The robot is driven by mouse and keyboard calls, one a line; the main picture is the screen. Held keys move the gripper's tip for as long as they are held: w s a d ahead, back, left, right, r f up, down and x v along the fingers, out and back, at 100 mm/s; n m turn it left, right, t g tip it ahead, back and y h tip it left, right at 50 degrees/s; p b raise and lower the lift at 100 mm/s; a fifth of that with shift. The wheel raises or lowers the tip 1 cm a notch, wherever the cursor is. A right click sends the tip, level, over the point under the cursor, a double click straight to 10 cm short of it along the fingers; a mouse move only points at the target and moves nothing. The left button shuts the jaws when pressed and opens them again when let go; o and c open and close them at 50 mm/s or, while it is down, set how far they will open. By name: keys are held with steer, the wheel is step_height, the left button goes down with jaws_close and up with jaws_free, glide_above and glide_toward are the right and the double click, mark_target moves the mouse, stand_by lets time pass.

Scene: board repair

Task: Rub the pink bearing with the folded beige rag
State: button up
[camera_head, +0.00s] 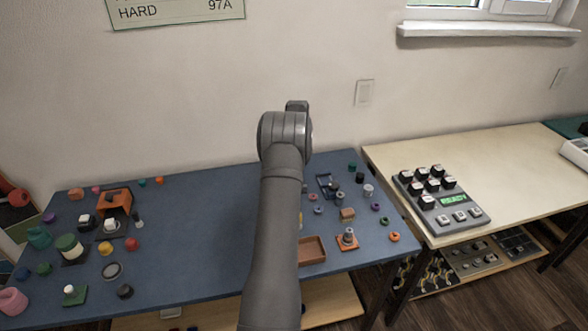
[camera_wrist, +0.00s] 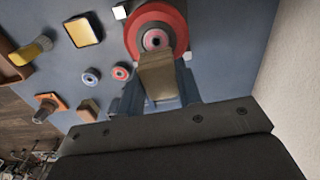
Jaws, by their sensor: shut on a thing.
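In the wrist view, my gripper (camera_wrist: 157,98) is shut on the folded beige rag (camera_wrist: 157,75), a small tan block shape that sticks out beyond the fingers. The rag's far end overlaps the lower part of a large red wheel (camera_wrist: 178,22). A pink bearing (camera_wrist: 155,41) with a dark centre sits in the middle of this wheel, just beyond the rag's end. I cannot tell whether rag and bearing touch. In the head view my arm hides the gripper, rag and wheel.
Left of the rag, a red-pink ring (camera_wrist: 122,73) and a blue ring (camera_wrist: 91,76) lie on the blue table (camera_head: 205,235). A tan block (camera_wrist: 88,110) and an orange plate with a post (camera_wrist: 48,106) are farther left. A wall (camera_head: 200,90) rises behind the table.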

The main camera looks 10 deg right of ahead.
steer(key=shift+r, duration=2.7)
steer(key=s+a+f+n, duration=0.2)
steer(key=a+n, duration=0.1)
steer(key=a, duration=0.1)
steer(key=s+a+f+n, duration=0.3)
steer(key=a, duration=0.2)
steer(key=s+a+f+n, duration=0.2)
steer(key=s+a+n, duration=0.1)
steer(key=a, duration=0.1)
steer(key=shift+s+a+f, duration=0.2)
steer(key=shift+a, duration=0.1)
steer(key=s+a+f+n, duration=0.1)
steer(key=s+a+n, duration=0.1)
steer(key=s, duration=0.3)
steer(key=s+a+f+n, duration=0.2)
steer(key=s+a+n, duration=0.1)
steer(key=s+a, duration=0.1)
steer(key=s+a+f+n, duration=0.1)
steer(key=s+a+n, duration=0.2)
steer(key=s, duration=0.2)
steer(key=shift+s+a+f, duration=0.2)
steer(key=shift+s+f, duration=0.1)
steer(key=shift+f, duration=0.05)
steer(key=shift+w, duration=0.1)
